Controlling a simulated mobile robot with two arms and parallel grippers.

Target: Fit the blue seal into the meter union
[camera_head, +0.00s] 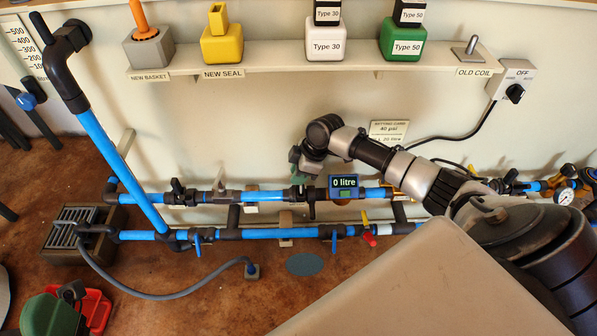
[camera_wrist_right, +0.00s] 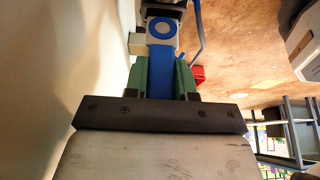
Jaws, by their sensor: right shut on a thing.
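My right gripper (camera_head: 301,174) is above the upper pipe, just left of the meter (camera_head: 343,183), whose display reads 0 litre. In the right wrist view, its green fingers (camera_wrist_right: 163,75) are shut on the blue seal (camera_wrist_right: 162,57). The seal has a flat blue tab between the fingers and a blue ring with a pale centre beyond the fingertips. The dark meter union (camera_head: 311,194) sits on the pipe beside the meter, close below the gripper. I cannot tell whether the seal touches it. My left gripper is not in view.
A lower blue pipe (camera_head: 275,233) with valves runs parallel. A grey drain box (camera_head: 65,238) stands left.

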